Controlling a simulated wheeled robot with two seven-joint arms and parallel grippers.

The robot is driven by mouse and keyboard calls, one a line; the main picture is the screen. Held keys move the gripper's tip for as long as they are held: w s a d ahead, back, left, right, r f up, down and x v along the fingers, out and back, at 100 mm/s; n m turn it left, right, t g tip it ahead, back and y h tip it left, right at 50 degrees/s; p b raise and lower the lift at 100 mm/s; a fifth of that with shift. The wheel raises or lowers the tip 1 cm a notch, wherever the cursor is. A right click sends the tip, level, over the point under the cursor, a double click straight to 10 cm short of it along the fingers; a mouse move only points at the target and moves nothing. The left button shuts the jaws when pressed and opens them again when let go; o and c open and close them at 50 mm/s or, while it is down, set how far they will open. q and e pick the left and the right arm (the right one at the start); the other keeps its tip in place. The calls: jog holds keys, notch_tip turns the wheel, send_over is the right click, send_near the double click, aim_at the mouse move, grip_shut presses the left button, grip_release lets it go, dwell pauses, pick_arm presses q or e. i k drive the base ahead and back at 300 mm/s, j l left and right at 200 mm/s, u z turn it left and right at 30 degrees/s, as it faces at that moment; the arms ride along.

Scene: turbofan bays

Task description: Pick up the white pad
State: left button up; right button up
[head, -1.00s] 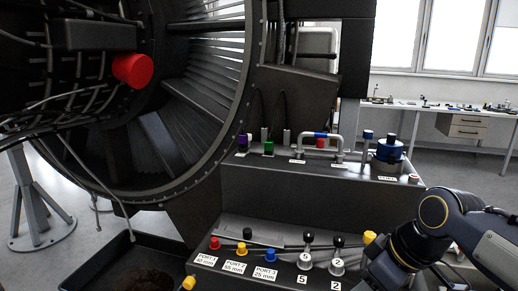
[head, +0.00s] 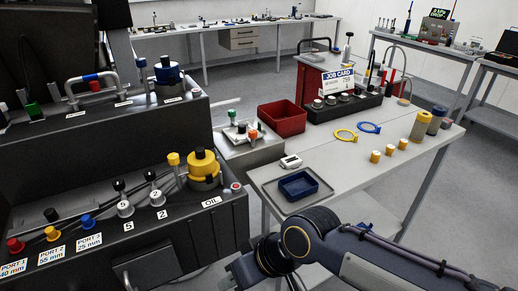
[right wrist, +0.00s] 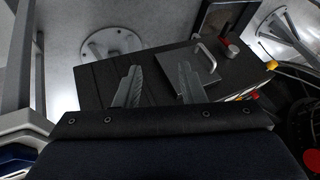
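A small white item with a dark patch on top (head: 291,161) lies on the near left part of the grey table, just behind a blue tray. It is too small to tell whether it is the white pad; no other clear candidate shows. My right gripper is low at the bottom of the head view (head: 243,273), in front of the table and apart from the white item. In the right wrist view its two fingers (right wrist: 158,70) are spread with nothing between them. My left gripper is out of view.
On the grey table (head: 350,172) stand the blue tray (head: 299,185), a red bin (head: 282,119), yellow and blue rings and several yellow cylinders. The black console (head: 190,235) with knobs and ports is at left.

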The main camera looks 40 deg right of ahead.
aim_at(289, 163)
jog(key=z, duration=1.8)
jog(key=i+u, duration=0.25)
jog(key=u, duration=0.15)
jog(key=i+l+u, duration=0.2)
jog(key=u, duration=0.15)
jog(key=i+l+u, duration=0.25)
jog(key=u, duration=0.15)
